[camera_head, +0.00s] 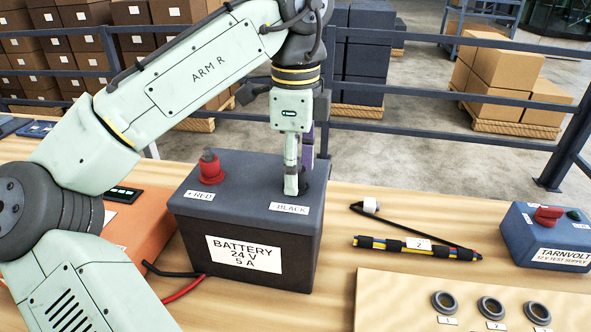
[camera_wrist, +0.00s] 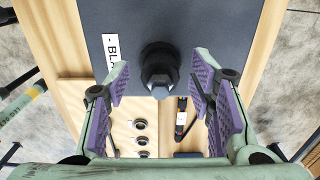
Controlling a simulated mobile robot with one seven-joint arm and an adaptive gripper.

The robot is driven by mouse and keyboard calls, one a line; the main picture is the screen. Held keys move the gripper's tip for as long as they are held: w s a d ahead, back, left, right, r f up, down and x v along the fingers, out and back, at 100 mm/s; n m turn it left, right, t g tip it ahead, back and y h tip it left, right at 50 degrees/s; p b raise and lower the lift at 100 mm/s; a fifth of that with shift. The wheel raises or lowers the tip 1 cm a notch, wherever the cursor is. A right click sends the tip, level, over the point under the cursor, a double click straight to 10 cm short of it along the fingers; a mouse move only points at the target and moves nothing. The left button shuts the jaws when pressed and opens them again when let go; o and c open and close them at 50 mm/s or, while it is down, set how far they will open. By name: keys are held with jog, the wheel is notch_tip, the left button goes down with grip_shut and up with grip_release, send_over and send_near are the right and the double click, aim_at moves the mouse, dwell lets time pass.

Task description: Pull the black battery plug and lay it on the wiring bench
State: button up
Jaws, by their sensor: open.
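The black battery plug (camera_wrist: 160,70) stands upright on the battery's top, between the spread purple-padded fingers of my gripper (camera_wrist: 158,92) in the wrist view. Clear gaps show on both sides of it. In the head view my gripper (camera_head: 298,178) points down over the BLACK label end of the battery (camera_head: 245,247), and its fingers largely hide the plug. My gripper is open and holds nothing. The wooden wiring bench (camera_head: 335,268) carries the battery.
A red plug (camera_head: 210,167) stands at the battery's other end. A taped wire bundle (camera_head: 420,247) lies to the right. Bare wood lies between battery and bundle. A rail (camera_head: 450,97) runs behind.

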jog(key=shift+c, duration=0.5)
grip_shut()
dwell(0.5)
jog(key=shift+r, duration=0.1)
jog(key=shift+r, duration=2.85)
